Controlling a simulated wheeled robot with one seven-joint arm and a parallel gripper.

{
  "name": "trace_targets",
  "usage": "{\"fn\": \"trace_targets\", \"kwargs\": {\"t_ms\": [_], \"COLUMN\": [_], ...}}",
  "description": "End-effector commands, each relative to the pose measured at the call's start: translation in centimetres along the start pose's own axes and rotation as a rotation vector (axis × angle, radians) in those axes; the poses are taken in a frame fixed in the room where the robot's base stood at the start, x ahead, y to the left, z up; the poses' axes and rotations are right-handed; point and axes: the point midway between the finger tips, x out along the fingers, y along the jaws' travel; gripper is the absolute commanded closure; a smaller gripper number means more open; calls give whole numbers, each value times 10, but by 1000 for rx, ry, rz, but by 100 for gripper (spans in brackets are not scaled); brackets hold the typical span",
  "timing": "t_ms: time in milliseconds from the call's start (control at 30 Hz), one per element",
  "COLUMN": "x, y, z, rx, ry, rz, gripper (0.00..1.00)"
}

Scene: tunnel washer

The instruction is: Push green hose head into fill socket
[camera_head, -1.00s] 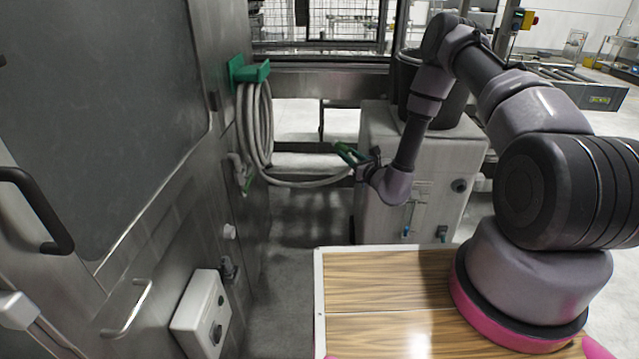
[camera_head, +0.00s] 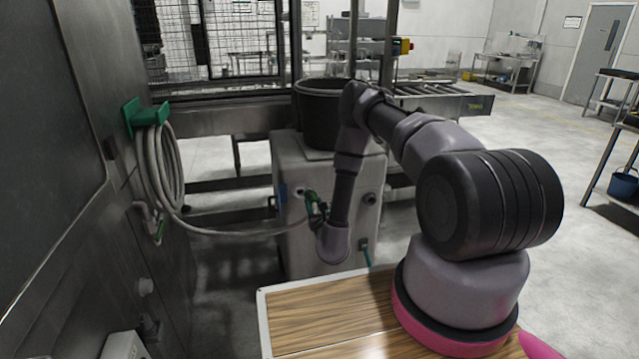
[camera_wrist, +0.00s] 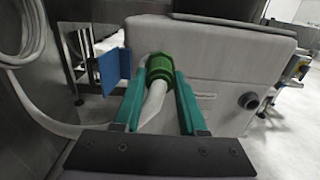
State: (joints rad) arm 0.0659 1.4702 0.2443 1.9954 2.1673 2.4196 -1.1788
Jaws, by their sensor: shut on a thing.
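My gripper (camera_wrist: 160,76) has two teal fingers shut on the green hose head (camera_wrist: 158,66), which has a ribbed collar. A pale hose (camera_wrist: 152,104) runs back from it between the fingers. The head points at the front face of a grey box (camera_wrist: 222,80), very close to it. In the head view the green hose head (camera_head: 311,197) is beside a small pale round fitting (camera_head: 298,190) on the box. That fitting may be the fill socket; in the wrist view the hose head hides that spot. I cannot tell whether they touch.
A blue plate (camera_wrist: 112,70) sticks out left of the hose head. A dark round port (camera_wrist: 249,101) is lower right on the box. A black bin (camera_head: 322,112) stands on top. The hose's coil hangs on a green holder (camera_head: 146,116) on the steel wall at left.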

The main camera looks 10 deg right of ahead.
Motion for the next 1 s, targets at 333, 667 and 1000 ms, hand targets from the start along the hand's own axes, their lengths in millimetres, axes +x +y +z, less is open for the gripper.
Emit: {"fn": "trace_targets", "kwargs": {"t_ms": [333,667,1000], "x": [-20,-8,9], "y": [18,18,18], "z": [-54,-54,-54], "rx": [-4,-5,-5], "ry": [8,6,6], "rz": [-6,-7,-7], "gripper": [100,100,100]}}
